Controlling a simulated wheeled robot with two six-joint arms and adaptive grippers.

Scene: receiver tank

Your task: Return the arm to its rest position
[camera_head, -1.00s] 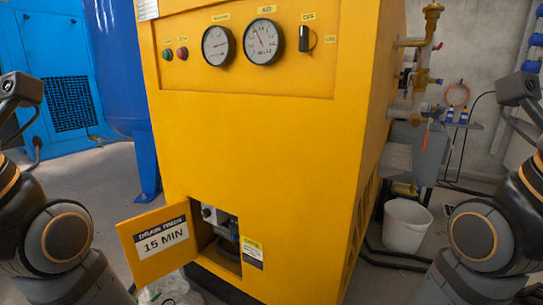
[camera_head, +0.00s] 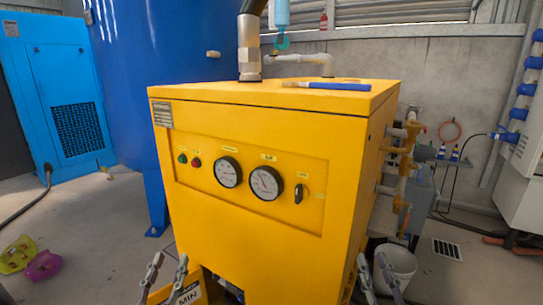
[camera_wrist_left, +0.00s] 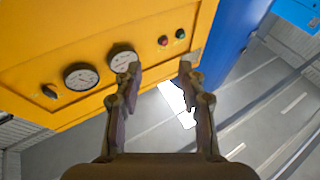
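My left gripper (camera_head: 166,268) is low in the head view, in front of the yellow cabinet's (camera_head: 255,245) lower left part. Its two fingers stand apart with nothing between them. The left wrist view shows the same open fingers (camera_wrist_left: 159,72) below the cabinet's gauge panel. My right gripper (camera_head: 376,268) is at the cabinet's lower right edge, in front of a white bucket (camera_head: 398,262). Its fingers are also apart and appear empty. The small door marked "MIN" (camera_head: 187,295) shows partly behind the left gripper. Most of both arms is out of view.
A blue tank (camera_head: 160,80) and a light blue cabinet (camera_head: 60,85) stand at the left. A blue-handled tool (camera_head: 326,85) lies on the yellow cabinet's top. Brass valves and pipes (camera_head: 402,150) stick out on its right side. Yellow and pink items (camera_head: 30,260) lie on the left floor.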

